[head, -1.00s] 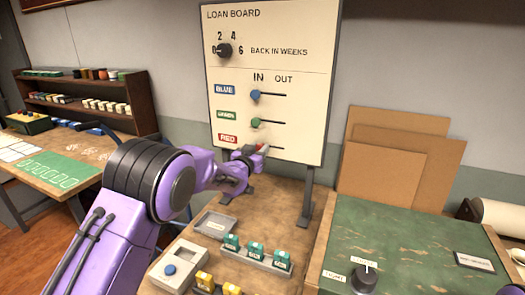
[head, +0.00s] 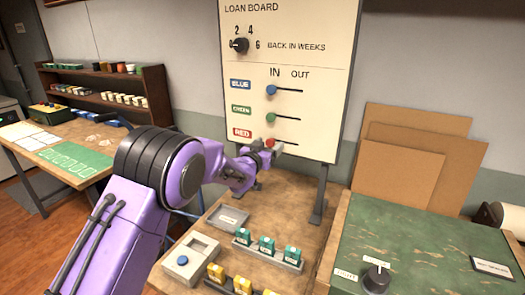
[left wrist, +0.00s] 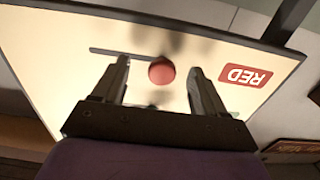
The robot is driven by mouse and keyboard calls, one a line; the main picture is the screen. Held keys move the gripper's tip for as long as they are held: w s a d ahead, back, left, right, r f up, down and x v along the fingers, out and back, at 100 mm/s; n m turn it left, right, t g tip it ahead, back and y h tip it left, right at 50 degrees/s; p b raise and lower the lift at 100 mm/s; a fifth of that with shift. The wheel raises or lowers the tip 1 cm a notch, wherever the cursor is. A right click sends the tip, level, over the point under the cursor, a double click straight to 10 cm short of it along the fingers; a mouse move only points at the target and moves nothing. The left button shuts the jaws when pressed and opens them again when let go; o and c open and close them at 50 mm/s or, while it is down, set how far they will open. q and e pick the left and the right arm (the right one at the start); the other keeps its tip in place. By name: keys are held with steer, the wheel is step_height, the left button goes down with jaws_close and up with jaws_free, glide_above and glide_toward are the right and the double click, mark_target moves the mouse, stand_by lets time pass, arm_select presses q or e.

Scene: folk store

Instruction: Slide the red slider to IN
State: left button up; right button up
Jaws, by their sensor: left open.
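The red slider's round knob (head: 270,143) sits on the lowest slot of the loan board (head: 320,110), beside the RED label (head: 242,133). It lies under the IN heading, in line with the blue and green knobs. My left gripper (head: 275,150) is at the board beside this knob and partly covers it. In the left wrist view the gripper (left wrist: 160,75) is open, with the red knob (left wrist: 161,71) between its fingers and a gap on each side. The slot runs from the knob away from the RED label (left wrist: 245,76). My right gripper is not in view.
The blue knob (head: 271,90) and green knob (head: 270,117) sit above, near the left ends of their slots. Below are a grey tray (head: 230,217) and a rack of teal blocks (head: 266,246). A green-topped bench (head: 430,240) stands at right.

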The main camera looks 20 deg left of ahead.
arm_select(q)
steer(key=s, duration=0.7)
steer(key=shift+s+a, duration=0.15)
steer(key=shift+s, duration=0.25)
